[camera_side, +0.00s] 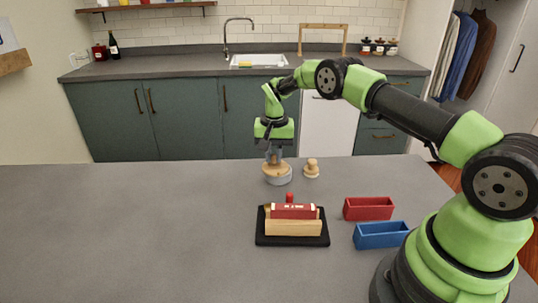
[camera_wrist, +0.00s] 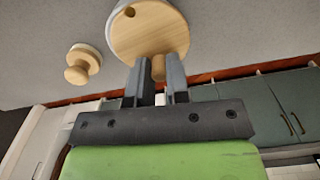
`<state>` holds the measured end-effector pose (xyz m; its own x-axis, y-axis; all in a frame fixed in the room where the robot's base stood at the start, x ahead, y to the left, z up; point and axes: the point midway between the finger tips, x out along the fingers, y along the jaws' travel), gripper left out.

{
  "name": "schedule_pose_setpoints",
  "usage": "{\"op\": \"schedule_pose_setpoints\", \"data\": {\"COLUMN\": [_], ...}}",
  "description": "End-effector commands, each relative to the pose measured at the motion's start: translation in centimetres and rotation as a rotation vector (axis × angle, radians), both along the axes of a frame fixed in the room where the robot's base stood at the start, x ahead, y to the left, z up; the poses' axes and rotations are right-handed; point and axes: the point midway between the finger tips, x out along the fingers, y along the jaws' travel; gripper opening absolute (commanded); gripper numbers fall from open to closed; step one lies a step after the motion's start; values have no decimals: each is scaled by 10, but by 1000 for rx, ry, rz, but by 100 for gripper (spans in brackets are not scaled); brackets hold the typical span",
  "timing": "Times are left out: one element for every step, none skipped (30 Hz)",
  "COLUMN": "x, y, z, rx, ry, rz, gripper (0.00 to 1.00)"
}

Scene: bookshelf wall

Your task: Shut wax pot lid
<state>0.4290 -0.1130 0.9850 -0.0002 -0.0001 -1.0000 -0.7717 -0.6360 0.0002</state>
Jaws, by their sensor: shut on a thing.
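The wax pot (camera_side: 279,180) is a short, round, pale grey pot near the far edge of the grey table. Its round wooden lid (camera_side: 276,169) is at the pot's top; whether it sits flush I cannot tell. In the wrist view the lid (camera_wrist: 150,38) is a light wood disc with a small dark hole, and a sliver of the grey pot (camera_wrist: 113,6) shows beside it. My gripper (camera_side: 273,158) points down at the lid. In the wrist view my gripper (camera_wrist: 159,75) is shut on the lid's wooden knob (camera_wrist: 158,68). Its fingers hide part of the lid.
A small wooden knobbed piece (camera_side: 312,169) with a pale base stands just right of the pot. Nearer are a black tray (camera_side: 262,239) holding a wooden block and a red item, a red bin (camera_side: 368,209) and a blue bin (camera_side: 381,236). The table's left side is clear.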

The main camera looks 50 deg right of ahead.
Motion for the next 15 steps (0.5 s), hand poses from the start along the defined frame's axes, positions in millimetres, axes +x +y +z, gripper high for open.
{"op": "schedule_pose_setpoints", "data": {"x": [-1, -2, -3, -4, -4, -5, -6, -6, -7, -7, -7, -8, -8, -8, -9], "y": [-2, -3, -4, -5, -5, -6, -6, -7, -8, -8, -8, -9, -9, -9, -10], "z": [0, 0, 0, 0, 0, 0, 0, 0, 0, 0, 0, 0, 0, 0, 0], "rx": [-1, -1, 0, 0, 0, 0, 1, 0, 0, 0, 0, 0, 0, 0, 0], "ry": [1, -1, 0, 0, 0, 0, 1, 0, 0, 0, 0, 0, 0, 0, 0], "rz": [-35, -56, -83, -100, -119, -140, -154, -168, -184, -196, -207, -218, -226, -233, -240], "gripper": [0, 0, 0, 0, 0, 0, 0, 0, 0, 0, 0, 0, 0, 0, 0]}}
